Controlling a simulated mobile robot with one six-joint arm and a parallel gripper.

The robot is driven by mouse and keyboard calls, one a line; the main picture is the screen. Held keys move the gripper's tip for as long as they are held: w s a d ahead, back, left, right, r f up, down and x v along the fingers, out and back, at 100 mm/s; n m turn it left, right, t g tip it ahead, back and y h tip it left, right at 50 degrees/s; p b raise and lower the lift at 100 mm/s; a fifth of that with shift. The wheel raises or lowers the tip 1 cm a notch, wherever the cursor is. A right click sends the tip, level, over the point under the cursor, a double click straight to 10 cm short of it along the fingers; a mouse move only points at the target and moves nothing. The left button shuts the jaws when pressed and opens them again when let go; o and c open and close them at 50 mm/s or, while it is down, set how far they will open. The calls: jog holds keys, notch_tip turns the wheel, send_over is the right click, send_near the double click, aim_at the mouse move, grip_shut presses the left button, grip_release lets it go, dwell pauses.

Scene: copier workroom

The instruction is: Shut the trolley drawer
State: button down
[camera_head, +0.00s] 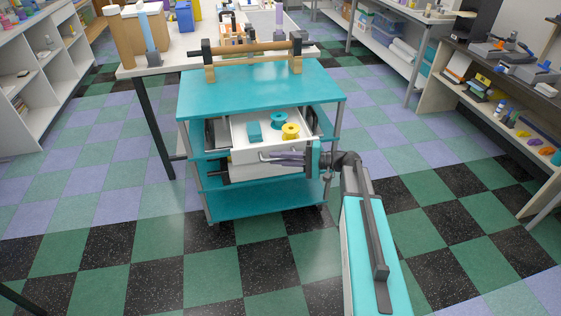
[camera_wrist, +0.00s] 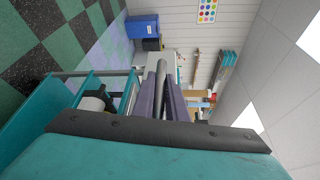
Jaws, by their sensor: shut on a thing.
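The teal trolley (camera_head: 225,92) stands in the middle of the head view. Its white drawer (camera_head: 258,171) is pulled out toward the camera beneath the top shelf. In it lie a teal block (camera_head: 254,131), a teal spool (camera_head: 279,121) and a yellow spool (camera_head: 290,131). My gripper (camera_head: 279,158) reaches in from the right along the drawer front and is shut on the drawer's bar handle (camera_head: 263,155). In the wrist view, my purple-grey fingers (camera_wrist: 161,95) lie either side of a grey bar. The fingers hide part of the handle.
A wooden roller rack (camera_head: 252,48) stands on the trolley top. A white table (camera_head: 165,65) with boxes is behind it. A white shelf unit (camera_head: 35,75) is at left and a workbench (camera_head: 490,75) at right. The checkered floor in front is clear.

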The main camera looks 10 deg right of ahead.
aim_at(297, 126)
jog(key=w+b, duration=0.2)
jog(key=w, duration=1.8)
jog(key=shift+b, duration=0.35)
jog(key=c, duration=1.8)
grip_release()
jog(key=shift+s, duration=0.1)
jog(key=shift+o, duration=0.2)
jog(key=shift+d, duration=0.15)
jog(key=b+v, duration=0.1)
jog(key=v, duration=1.2)
jog(key=shift+s+d, duration=0.1)
jog(key=shift+d, duration=0.15)
